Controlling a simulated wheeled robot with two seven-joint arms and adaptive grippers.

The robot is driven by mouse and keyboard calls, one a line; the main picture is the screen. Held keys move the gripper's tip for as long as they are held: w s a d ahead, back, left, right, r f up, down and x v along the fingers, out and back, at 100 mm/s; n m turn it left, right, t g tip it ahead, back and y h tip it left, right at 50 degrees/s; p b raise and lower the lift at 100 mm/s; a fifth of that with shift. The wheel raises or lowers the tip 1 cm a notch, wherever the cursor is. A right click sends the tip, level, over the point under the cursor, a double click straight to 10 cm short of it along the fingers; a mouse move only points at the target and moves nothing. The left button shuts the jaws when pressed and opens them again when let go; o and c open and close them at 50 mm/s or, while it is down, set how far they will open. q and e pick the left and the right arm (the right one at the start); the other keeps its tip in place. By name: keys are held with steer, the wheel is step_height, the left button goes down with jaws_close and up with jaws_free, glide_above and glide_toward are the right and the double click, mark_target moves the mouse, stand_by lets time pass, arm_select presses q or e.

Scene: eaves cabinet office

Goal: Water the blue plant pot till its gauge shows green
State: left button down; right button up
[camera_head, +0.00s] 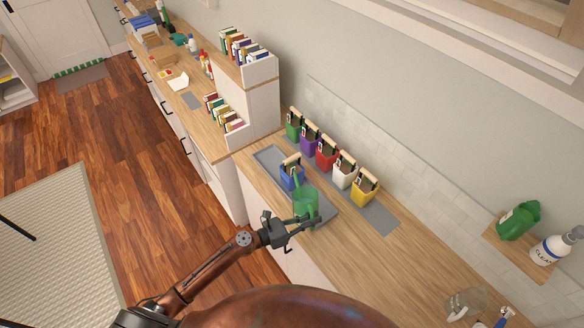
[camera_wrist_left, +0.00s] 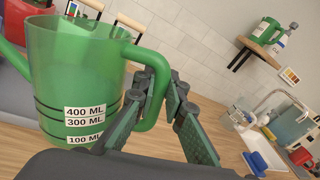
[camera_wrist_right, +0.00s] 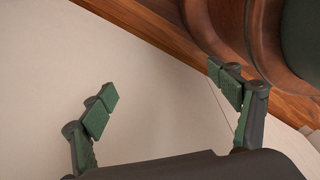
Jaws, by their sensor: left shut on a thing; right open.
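The blue plant pot (camera_head: 290,177) stands on a grey tray (camera_head: 267,155) on the wooden counter. Its gauge is too small to read. A green see-through watering can (camera_head: 306,205) is just in front of it, its spout towards the pot. My left gripper (camera_head: 312,221) is shut on the can's handle. In the left wrist view the can (camera_wrist_left: 75,70) looks nearly upright and bears 400, 300 and 100 ML labels; its water level cannot be told. My right gripper (camera_wrist_right: 163,95) is open and empty, seen only in the right wrist view.
Green (camera_head: 293,127), purple (camera_head: 309,139), red (camera_head: 326,156), white (camera_head: 343,173) and yellow (camera_head: 363,190) pots stand in a row behind, on a grey mat (camera_head: 382,221). A white book shelf (camera_head: 262,105) stands beyond. The counter right of the mat is mostly clear.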

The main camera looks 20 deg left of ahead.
arm_select(q)
steer(key=shift+w+r+p, duration=0.1)
steer(key=shift+r+p, duration=0.3)
steer(key=shift+r, duration=0.05)
stand_by(0.6)
steer(key=shift+w+a+r+n+p, duration=0.1)
steer(key=shift+r+n+p, duration=0.3)
steer(key=shift+p, duration=0.45)
steer(key=shift+r, duration=0.1)
stand_by(1.4)
stand_by(1.4)
steer(key=shift+r+p, duration=0.2)
steer(key=shift+p, duration=0.3)
stand_by(2.7)
